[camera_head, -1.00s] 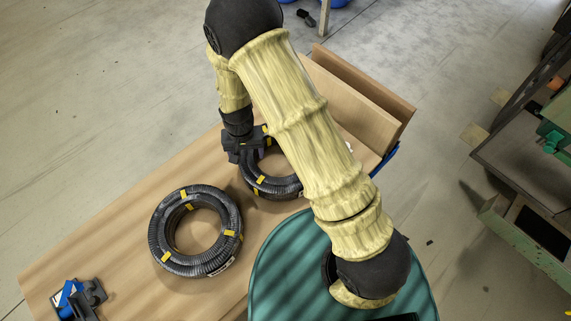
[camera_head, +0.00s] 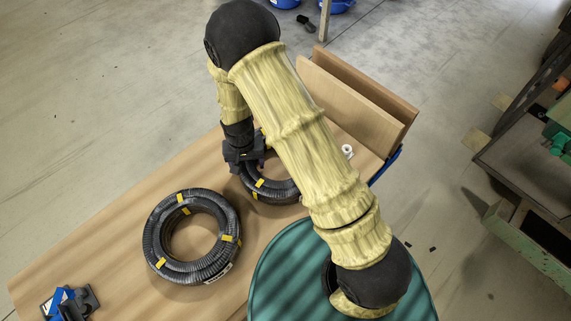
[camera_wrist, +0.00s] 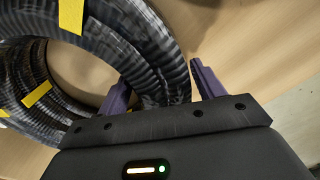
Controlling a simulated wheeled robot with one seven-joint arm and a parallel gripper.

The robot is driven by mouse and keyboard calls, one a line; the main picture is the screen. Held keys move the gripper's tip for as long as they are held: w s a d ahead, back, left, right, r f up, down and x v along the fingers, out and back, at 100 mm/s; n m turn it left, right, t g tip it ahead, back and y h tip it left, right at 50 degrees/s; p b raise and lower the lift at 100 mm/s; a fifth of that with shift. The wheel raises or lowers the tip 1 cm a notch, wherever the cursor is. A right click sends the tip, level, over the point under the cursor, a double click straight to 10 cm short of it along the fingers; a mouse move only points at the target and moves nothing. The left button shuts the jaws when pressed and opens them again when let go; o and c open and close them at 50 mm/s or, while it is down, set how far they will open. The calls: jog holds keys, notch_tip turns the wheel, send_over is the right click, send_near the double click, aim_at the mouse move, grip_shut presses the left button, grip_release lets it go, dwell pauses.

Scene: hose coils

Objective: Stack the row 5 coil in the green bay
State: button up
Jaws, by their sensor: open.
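A black ribbed hose coil with yellow tape (camera_head: 272,193) lies on the wooden table, partly hidden behind my arm. My gripper (camera_head: 244,157) is at this coil's left side. The wrist view shows the same coil (camera_wrist: 135,45) close up. There my open gripper (camera_wrist: 160,92) straddles the coil's tube, one purple finger on the hole side and one outside. A second black coil with yellow tape (camera_head: 160,235) lies flat nearer the front left, with a white label on its outer side. I cannot read a row number on either coil, and I cannot make out a green bay.
Upright wooden boards (camera_head: 352,100) stand at the table's far right end, near a small white roll (camera_head: 347,151). A blue and black tool (camera_head: 68,303) lies at the table's front left. A green-edged shelf unit (camera_head: 530,235) stands at the right. Table around the front coil is clear.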

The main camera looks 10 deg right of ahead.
jog(key=shift+c, duration=0.5)
grip_shut()
jog(key=shift+w, duration=0.1)
jog(key=shift+r+p, duration=0.65)
jog(key=shift+r, duration=0.1)
dwell(0.8)
jog(key=shift+r+p, duration=2.15)
jog(key=shift+r, duration=0.75)
